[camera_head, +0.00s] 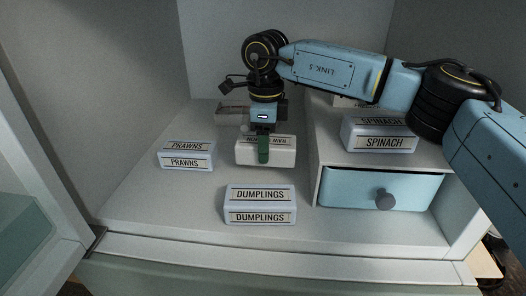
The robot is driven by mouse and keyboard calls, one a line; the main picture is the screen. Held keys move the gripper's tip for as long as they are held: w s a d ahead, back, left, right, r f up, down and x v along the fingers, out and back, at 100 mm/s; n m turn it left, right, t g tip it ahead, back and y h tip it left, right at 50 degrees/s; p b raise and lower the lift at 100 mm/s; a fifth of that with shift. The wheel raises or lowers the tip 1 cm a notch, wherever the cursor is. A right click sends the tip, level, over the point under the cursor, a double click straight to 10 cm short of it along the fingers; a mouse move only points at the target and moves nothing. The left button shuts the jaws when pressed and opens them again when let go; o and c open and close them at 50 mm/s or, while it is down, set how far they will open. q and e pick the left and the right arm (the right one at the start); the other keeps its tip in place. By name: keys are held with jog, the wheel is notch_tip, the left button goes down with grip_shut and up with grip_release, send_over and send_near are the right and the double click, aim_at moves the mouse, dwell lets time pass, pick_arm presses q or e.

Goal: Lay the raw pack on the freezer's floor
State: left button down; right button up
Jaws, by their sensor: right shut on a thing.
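The raw pack (283,155) is a white box with a dark-lettered label, in the middle of the freezer. My right gripper (263,153) points down over it from above and is shut on it. A green finger shows against the pack's front face. The gripper covers part of the label. I cannot tell whether the pack's underside touches the freezer's floor (155,205). My left gripper is not in view.
A prawns box (185,162) lies to the left and a dumplings box (260,218) in front. A spinach box (385,143) sits on the raised shelf above a blue drawer (350,188) at the right. Another box (232,113) lies behind. Floor is bare at front left.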

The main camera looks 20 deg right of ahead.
notch_tip(320, 180, down, 3)
jog(key=shift+s+p, duration=0.1)
jog(key=shift+p, duration=0.25)
jog(key=shift+f, duration=0.1)
jog(key=shift+f, duration=0.15)
jog(key=o, duration=1.2)
jog(key=shift+r, duration=0.45)
notch_tip(320, 180, up, 12)
jog(key=shift+f+b, duration=0.25)
jog(key=shift+b, duration=0.6)
